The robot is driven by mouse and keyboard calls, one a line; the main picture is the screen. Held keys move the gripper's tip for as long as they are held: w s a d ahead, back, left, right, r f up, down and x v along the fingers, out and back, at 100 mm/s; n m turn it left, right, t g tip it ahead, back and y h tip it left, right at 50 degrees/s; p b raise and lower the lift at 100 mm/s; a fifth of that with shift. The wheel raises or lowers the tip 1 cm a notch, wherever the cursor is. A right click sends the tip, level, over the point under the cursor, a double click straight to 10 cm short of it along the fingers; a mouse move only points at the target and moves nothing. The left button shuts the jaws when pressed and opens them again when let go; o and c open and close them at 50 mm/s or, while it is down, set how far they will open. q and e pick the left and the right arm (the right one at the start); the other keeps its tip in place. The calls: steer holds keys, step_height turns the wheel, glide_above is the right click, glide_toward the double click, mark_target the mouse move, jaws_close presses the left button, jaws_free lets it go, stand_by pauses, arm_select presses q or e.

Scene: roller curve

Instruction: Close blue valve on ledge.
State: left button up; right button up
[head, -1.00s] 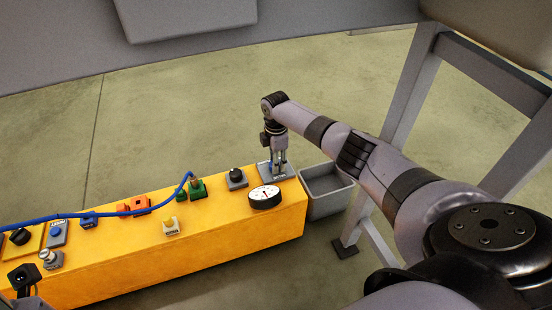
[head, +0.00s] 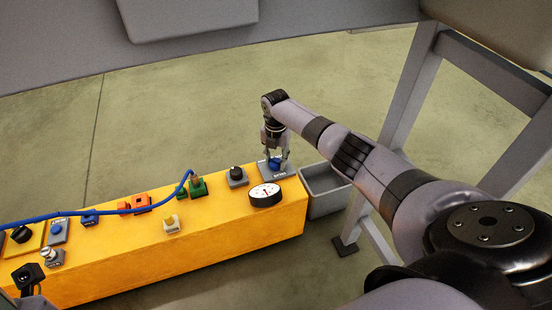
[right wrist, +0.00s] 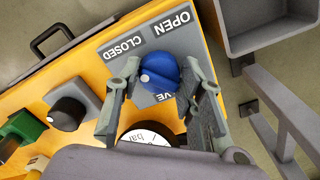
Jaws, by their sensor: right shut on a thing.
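The blue valve (head: 275,163) is a round knob on a grey plate at the right end of the yellow ledge. In the right wrist view the blue valve (right wrist: 160,66) has a pale spot on its left side. The plate reads OPEN at its upper right and CLOSED at its left. My right gripper (head: 275,157) is over the plate, with a finger on each side of the knob, shut on it. In the right wrist view the fingers partly cover the plate's lower label. My left gripper is not in view.
A white dial gauge (head: 265,194) and a black knob (head: 236,174) stand close by on the yellow ledge (head: 235,230). A blue cable (head: 110,212) runs along its left part. An empty grey bin (head: 325,190) stands on the floor at the ledge's right end.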

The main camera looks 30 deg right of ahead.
mark_target(276, 159)
steer(key=shift+n, duration=0.6)
steer(key=shift+o, duration=0.2)
steer(key=shift+c, duration=0.2)
steer(key=o, duration=1.2)
step_height(276, 159, up, 12)
steer(key=shift+r, duration=0.1)
